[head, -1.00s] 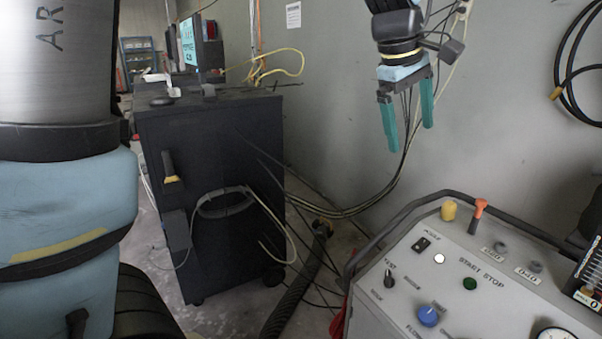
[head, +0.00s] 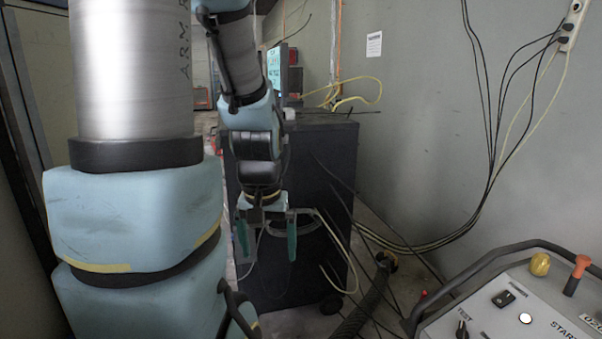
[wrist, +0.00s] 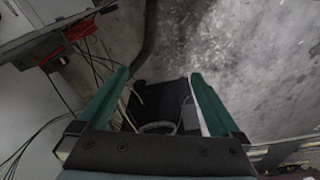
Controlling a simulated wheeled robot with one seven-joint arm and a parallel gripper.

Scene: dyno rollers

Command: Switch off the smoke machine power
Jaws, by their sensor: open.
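The grey control panel (head: 545,308), which I take to be the smoke machine, is at the lower right of the head view, partly cut off. A black rocker switch (head: 503,299) sits at its upper left, with a label too blurred to read surely. Beside it are a white button (head: 525,318) and a black selector knob (head: 462,329) labelled TEST. My gripper (head: 266,245) hangs in front of the black cabinet, left of the panel and apart from it. Its green fingers are open and empty, also in the wrist view (wrist: 159,80). Whether the switch is on or off cannot be told.
The black cabinet (head: 320,170) on castors stands behind my gripper, with a looped cable on its front. A dark hose (head: 365,305) and several cables run across the floor between cabinet and panel. A black rail (head: 480,262) edges the panel. A yellow cap (head: 540,264) and orange-topped lever (head: 577,276) stick up.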

